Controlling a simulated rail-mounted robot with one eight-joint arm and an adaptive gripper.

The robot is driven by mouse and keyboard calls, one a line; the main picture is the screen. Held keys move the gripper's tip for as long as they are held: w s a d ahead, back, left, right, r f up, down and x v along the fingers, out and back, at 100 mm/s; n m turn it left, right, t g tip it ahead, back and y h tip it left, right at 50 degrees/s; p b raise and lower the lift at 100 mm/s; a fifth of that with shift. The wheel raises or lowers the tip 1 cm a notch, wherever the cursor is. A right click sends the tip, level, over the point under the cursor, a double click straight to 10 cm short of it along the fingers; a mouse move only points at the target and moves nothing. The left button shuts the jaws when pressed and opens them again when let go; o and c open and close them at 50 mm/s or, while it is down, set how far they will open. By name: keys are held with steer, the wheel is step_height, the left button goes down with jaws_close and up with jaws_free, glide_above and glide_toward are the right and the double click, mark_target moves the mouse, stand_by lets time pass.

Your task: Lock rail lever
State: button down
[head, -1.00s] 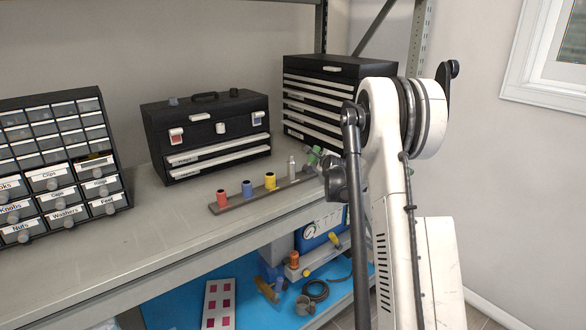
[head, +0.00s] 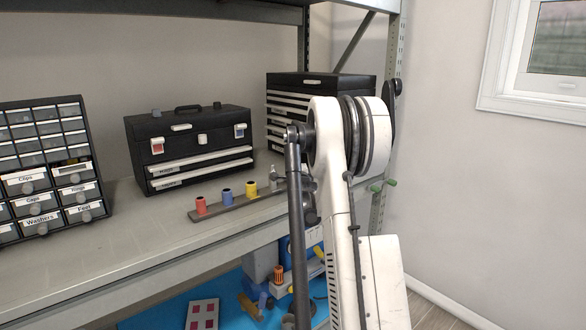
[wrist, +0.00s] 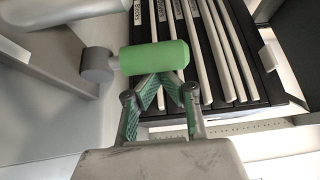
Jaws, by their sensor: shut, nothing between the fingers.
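The lever's handle shows in the wrist view as a green cylinder (wrist: 155,57) with a round grey end piece (wrist: 97,64) on its left. My gripper (wrist: 162,82) is just below the green cylinder in that view, its green-padded fingers shut and empty. The fingertips lie close against the cylinder's lower edge; I cannot tell whether they touch it. In the head view my white arm hides most of the gripper. Small green parts (head: 390,183) show right of the arm near the rack post; I cannot tell whether they are handle or fingertips.
A black drawer chest (head: 320,85) stands at the shelf's back right, also in the wrist view (wrist: 222,50). A black toolbox (head: 190,140), a drawer cabinet (head: 45,165) and a strip with coloured cylinders (head: 225,207) are left of my arm. The shelf front (head: 120,260) is clear.

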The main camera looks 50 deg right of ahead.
stand_by(0.4)
steer(key=v, duration=1.2)
steer(key=shift+r, duration=0.1)
steer(key=s+a+r+n+y, duration=0.1)
steer(key=a+n+y, duration=0.25)
steer(key=a, duration=0.65)
steer(key=a+r+n+g+y, duration=0.15)
steer(key=a+n, duration=0.35)
steer(key=a, duration=0.6)
steer(key=s+a+r+n+t+y, duration=0.1)
steer(key=a+r+n+y, duration=0.2)
steer(key=a, duration=0.7)
steer(key=s+a+f+n+g+y, duration=0.2)
steer(key=s+a+f+n, duration=0.2)
steer(key=s+a+n, duration=0.3)
steer(key=s+a+f+n+g+y, duration=0.2)
steer(key=s+a+f+n, duration=0.3)
steer(key=s+a, duration=1.1)
steer(key=shift+s+n+g+y, duration=0.35)
steer(key=shift+n+g, duration=0.5)
steer(key=shift+n, duration=0.4)
